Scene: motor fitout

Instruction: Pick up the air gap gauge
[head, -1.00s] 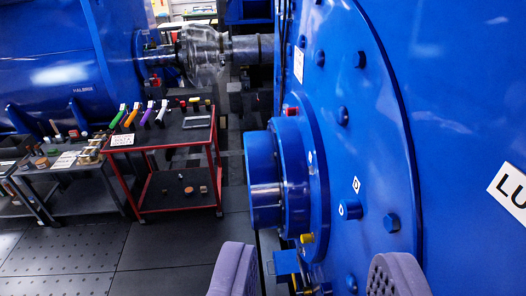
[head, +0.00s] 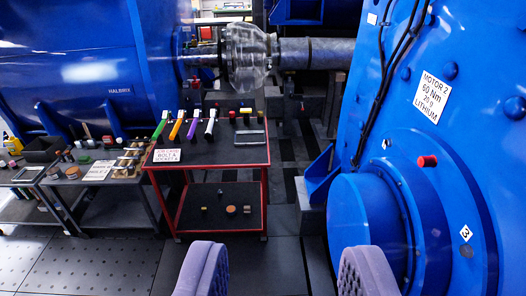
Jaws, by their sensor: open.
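I cannot tell which item is the air gap gauge.
A grey bench (head: 118,205) with small parts stands left of the cart. A large blue motor (head: 465,180), labelled "MOTOR 2", fills the right side. Another blue machine (head: 65,60) stands behind the cart at left. The floor before the cart (head: 115,265) is clear.

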